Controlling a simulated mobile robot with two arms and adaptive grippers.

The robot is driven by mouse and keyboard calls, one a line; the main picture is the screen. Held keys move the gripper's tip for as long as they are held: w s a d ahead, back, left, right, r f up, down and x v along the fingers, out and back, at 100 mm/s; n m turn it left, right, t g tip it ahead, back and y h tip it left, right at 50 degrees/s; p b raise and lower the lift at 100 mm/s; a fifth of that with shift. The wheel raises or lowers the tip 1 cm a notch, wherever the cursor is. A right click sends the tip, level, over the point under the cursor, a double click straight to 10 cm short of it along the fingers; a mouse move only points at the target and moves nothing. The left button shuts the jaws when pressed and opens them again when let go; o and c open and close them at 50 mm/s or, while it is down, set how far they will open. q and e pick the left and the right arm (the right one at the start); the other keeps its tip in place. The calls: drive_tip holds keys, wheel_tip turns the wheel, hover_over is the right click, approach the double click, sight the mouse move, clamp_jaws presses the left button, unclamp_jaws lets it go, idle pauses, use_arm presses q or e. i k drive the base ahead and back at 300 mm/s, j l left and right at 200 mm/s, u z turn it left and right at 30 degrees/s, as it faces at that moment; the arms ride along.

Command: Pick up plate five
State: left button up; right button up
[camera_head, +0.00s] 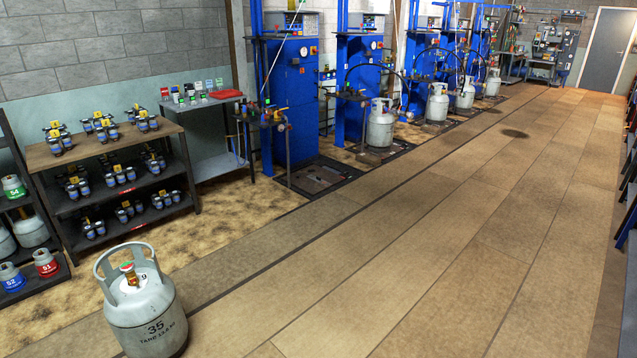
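Several small yellow number plates sit on clusters of dark, blue-banded fittings on a three-level shelf rack (112,143) at the left. On the top level there are plates at the left (56,131), middle (102,122) and right (145,115). More plates stand on the middle level, such as the left one (73,180), and on the bottom level. Their digits are too small to read, so I cannot tell which is plate five. Neither of my grippers shows in the head view.
A grey gas cylinder (147,318) marked 35 stands on the floor in front of the rack. A metal side table (213,167) holds small items and a red tray. Blue scale stations (290,95) line the wall, several with cylinders. The wide plank floor (400,260) is clear.

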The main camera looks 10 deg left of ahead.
sight(317, 178)
drive_tip(key=i+j, duration=0.1)
drive_tip(key=i, duration=0.45)
drive_tip(key=i+j+z, duration=0.15)
drive_tip(key=i, duration=0.4)
drive_tip(key=i+j, duration=0.1)
drive_tip(key=i, duration=0.45)
drive_tip(key=i+j+z, duration=0.1)
drive_tip(key=i, duration=0.45)
drive_tip(key=i+l+z, duration=0.2)
drive_tip(key=i+z, duration=0.15)
drive_tip(key=i, duration=0.55)
drive_tip(key=i+j+z, duration=0.1)
drive_tip(key=i+z, duration=0.3)
drive_tip(key=i, duration=0.5)
drive_tip(key=i+j+u, duration=0.2)
drive_tip(key=i+u, duration=0.2)
drive_tip(key=i, duration=0.3)
drive_tip(key=i+u, duration=0.35)
drive_tip(key=i, duration=0.3)
drive_tip(key=i+l+u, duration=0.15)
drive_tip(key=i+u, duration=0.25)
drive_tip(key=i, duration=0.3)
